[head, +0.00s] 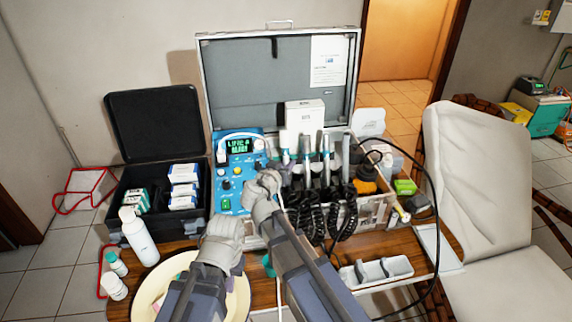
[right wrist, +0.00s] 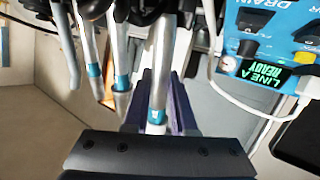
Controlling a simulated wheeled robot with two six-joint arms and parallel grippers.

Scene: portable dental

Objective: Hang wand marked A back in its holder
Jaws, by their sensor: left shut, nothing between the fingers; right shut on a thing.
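My right gripper (head: 268,178) is in front of the wand row, beside the blue control unit (head: 238,165). In the right wrist view its dark purple fingers (right wrist: 158,110) are shut on a silver wand with a teal band (right wrist: 157,113). Other silver wands (right wrist: 121,70) are close beside it; they also show upright in the case in the head view (head: 326,160). No letter is readable on any wand. The holder's contact with the held wand is hidden. My left gripper (head: 238,266) is shut and empty, low over the table.
Black coiled hoses (head: 318,215) hang before the open case (head: 270,80). A cream bowl (head: 146,300) is under my left arm, with a white bottle (head: 139,237) nearby. A white tray (head: 376,272) lies front right. A dental chair (head: 470,180) stands at the right.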

